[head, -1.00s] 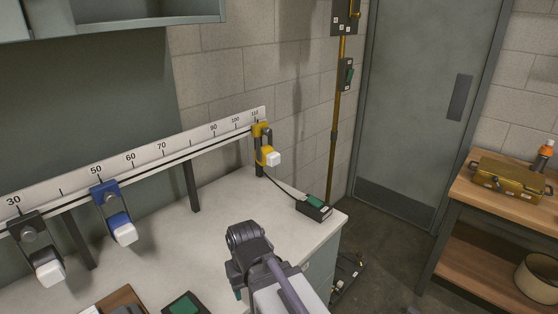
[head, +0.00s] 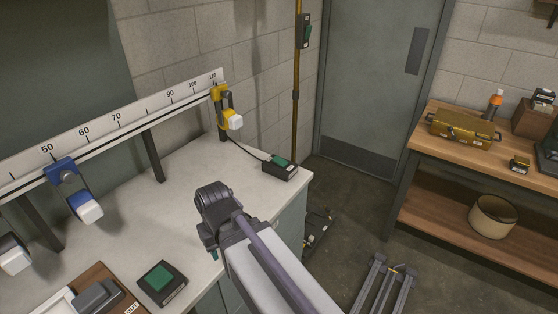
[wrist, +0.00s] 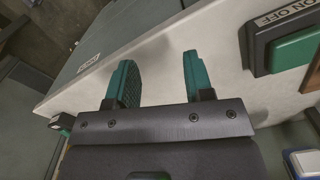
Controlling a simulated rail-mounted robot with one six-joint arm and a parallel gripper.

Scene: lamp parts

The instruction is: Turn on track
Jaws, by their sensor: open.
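The track is a white rail with a number scale (head: 128,112) on dark posts along the back of the white counter. A yellow lamp head (head: 231,117) and a blue one (head: 81,201) hang on it. A black switch box with a green button (head: 279,167) sits at the counter's far right corner, with a cord toward the track's end. A similar green-button box (head: 161,284) lies nearer the front. In the wrist view my gripper (wrist: 155,78) is open and empty above the counter edge. A green switch marked ON OFF (wrist: 296,48) lies right of it, apart from the fingers.
A wooden tray (head: 112,285) sits at the counter's front left. A wooden bench (head: 447,143) holds a brass box (head: 463,126). A grey stand (head: 384,287) is on the floor. The middle of the counter is clear. A closed door (head: 377,80) is behind.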

